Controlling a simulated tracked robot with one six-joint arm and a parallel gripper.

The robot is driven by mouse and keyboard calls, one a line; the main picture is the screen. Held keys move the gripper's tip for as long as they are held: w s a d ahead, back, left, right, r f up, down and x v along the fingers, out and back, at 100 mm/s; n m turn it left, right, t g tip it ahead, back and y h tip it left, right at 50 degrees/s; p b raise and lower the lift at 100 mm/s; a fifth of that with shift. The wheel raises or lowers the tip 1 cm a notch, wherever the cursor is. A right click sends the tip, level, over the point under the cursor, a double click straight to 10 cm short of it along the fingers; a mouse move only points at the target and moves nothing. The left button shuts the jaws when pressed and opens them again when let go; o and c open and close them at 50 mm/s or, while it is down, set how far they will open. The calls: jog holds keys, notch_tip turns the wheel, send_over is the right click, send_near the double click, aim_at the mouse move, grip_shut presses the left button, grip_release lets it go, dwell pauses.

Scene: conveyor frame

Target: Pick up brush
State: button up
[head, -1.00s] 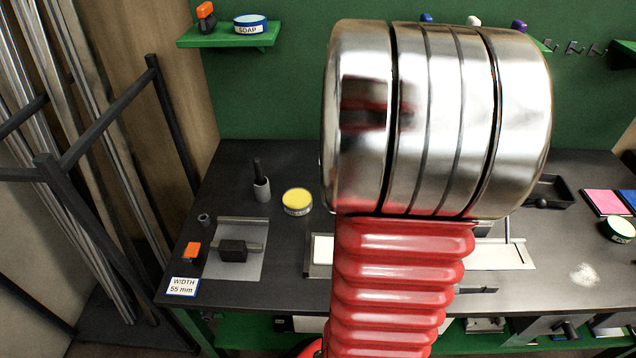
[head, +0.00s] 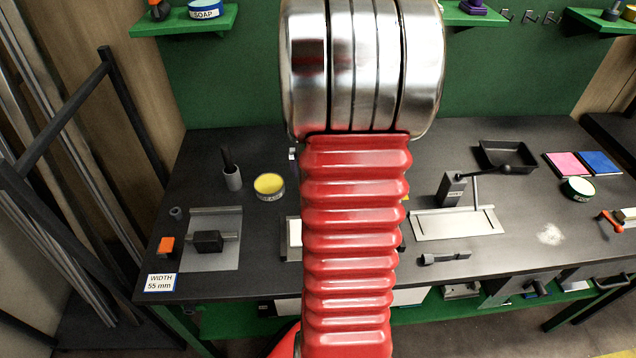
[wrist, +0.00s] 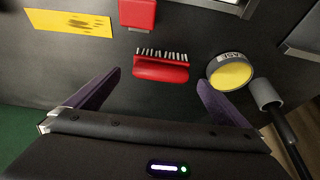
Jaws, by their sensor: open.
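The brush (wrist: 161,67), red with a row of whitish bristles, lies on the dark bench top in the wrist view. My gripper (wrist: 158,77) has its two purple fingers spread wide. The brush lies ahead of the fingertips, roughly between their lines, with nothing held. I cannot tell how high the fingers are above the bench. In the head view my red and silver arm covers the middle of the bench, and neither the brush nor the gripper shows.
In the wrist view, a yellow-topped tin (wrist: 232,74) and a grey cup (wrist: 264,94) are right of the brush. A red block (wrist: 138,13) is just beyond it, a yellow sheet (wrist: 70,22) to the left. In the head view, a grey press (head: 453,188) stands right of my arm.

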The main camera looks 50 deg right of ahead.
jog(key=shift+x, duration=1.15)
jog(key=shift+f, duration=0.1)
jog(key=shift+x, duration=2.5)
jog(key=shift+a, duration=0.15)
jog(key=c, duration=1.1)
